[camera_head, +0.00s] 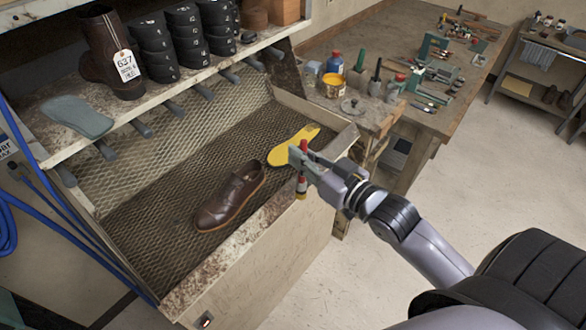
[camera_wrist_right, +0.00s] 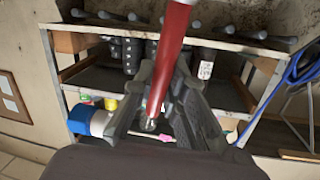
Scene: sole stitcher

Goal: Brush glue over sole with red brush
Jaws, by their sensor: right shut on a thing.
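A yellow sole (camera_head: 283,154) lies at the right end of the mesh tray, partly hidden by my gripper. My right gripper (camera_head: 301,162) is at the sole's right side, shut on a red brush (camera_head: 302,184). The brush stands roughly upright, its red parts showing above and below the fingers; its lower end looks yellowish. Whether it touches the sole cannot be told. In the right wrist view the red handle (camera_wrist_right: 173,50) crosses between the dark fingers. My left gripper is not in view.
A brown shoe (camera_head: 230,202) lies in the mesh tray (camera_head: 150,212), left of the sole. A wooden front wall (camera_head: 265,262) edges the tray. A yellow glue can (camera_head: 332,84) and bottles stand on the workbench behind. A shelf (camera_head: 160,101) with a boot hangs over the tray's back.

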